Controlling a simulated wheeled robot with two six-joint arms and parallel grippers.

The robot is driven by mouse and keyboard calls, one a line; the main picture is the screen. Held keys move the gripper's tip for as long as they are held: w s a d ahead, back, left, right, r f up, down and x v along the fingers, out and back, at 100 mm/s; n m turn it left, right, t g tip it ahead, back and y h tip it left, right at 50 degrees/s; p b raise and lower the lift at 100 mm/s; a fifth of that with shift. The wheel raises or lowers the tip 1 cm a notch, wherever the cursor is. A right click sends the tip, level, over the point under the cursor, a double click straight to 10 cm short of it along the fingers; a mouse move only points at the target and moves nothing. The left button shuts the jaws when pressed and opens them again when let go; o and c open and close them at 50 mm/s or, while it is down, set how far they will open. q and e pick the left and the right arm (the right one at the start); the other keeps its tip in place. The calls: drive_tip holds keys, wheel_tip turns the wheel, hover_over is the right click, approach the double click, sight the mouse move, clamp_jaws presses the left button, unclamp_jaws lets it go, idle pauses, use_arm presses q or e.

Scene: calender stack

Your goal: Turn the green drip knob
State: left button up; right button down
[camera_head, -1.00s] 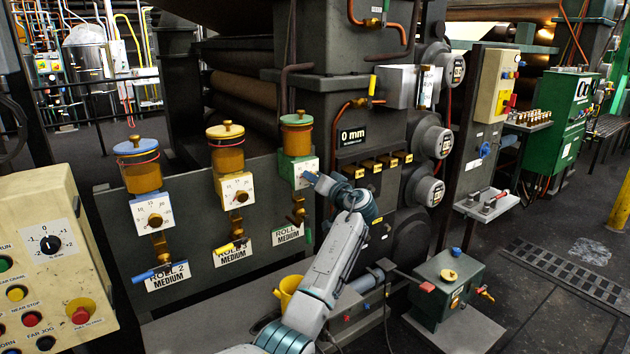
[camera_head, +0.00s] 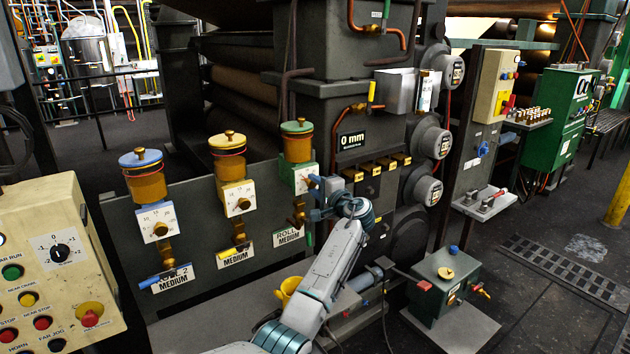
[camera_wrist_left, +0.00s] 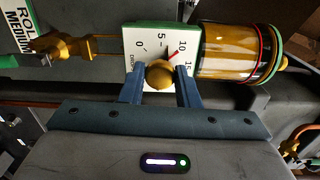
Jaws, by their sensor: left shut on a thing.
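The green drip oiler has an amber cup with a green lid (camera_head: 297,142) and a white dial plate (camera_head: 304,180) in a green housing, at the right end of the oiler row. In the left wrist view its dial (camera_wrist_left: 155,42) lies sideways, with numbers 0 to 15 and a red pointer near 10. My left gripper (camera_head: 317,184) is at the dial, its blue fingers shut on the round brass drip knob (camera_wrist_left: 159,74). The knob is mostly hidden in the head view. My right gripper is out of view.
A yellow-lidded oiler (camera_head: 228,160) and a blue-lidded oiler (camera_head: 143,177) stand to the left on the grey panel. A cream control box (camera_head: 60,250) is at the far left. A yellow cup (camera_head: 288,288) sits below, partly behind my arm.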

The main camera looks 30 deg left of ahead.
use_arm(q)
drive_tip(key=m+p, duration=0.3)
drive_tip(key=m, duration=0.1)
drive_tip(key=shift+r+m, duration=0.15)
drive_tip(key=shift+m, duration=0.15)
drive_tip(key=m+p, duration=0.3)
drive_tip(key=shift+m, duration=0.4)
drive_tip(key=m+p, duration=0.5)
drive_tip(key=m, duration=0.1)
drive_tip(key=m+p, duration=0.5)
drive_tip(key=m, duration=0.1)
drive_tip(key=shift+m, duration=0.3)
drive_tip(key=shift+m+p, duration=0.75)
drive_tip(key=shift+m, duration=0.45)
drive_tip(key=shift+f+m+p, duration=0.25)
drive_tip(key=shift+m+p, duration=0.45)
drive_tip(key=shift+m, duration=0.7)
drive_tip(key=o, duration=1)
drive_tip(key=shift+c, duration=0.2)
